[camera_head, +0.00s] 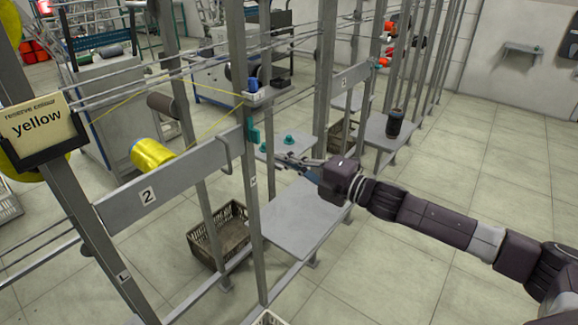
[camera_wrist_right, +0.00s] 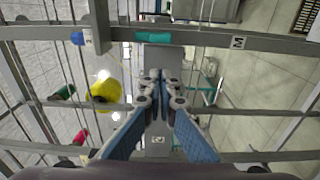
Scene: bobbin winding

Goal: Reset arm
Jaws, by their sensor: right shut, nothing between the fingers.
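My right arm comes in from the right in the head view, and its gripper (camera_head: 284,159) is shut with nothing in it. It is close to the metal frame of the rack, above a grey shelf plate (camera_head: 295,225). In the right wrist view the fingers (camera_wrist_right: 160,76) meet at their tips. A teal part (camera_head: 254,134) sits on the rack beam just left of the gripper; a teal part (camera_wrist_right: 155,36) also shows beyond the fingertips in the wrist view. A yellow bobbin (camera_head: 152,153) is mounted at the left. My left gripper is not in view.
Grey posts and a beam marked 2 (camera_head: 170,185) stand close to the gripper. A "yellow" sign (camera_head: 38,127) hangs at the left. A dark bobbin (camera_head: 395,124) stands on a farther shelf. The floor at the right is clear.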

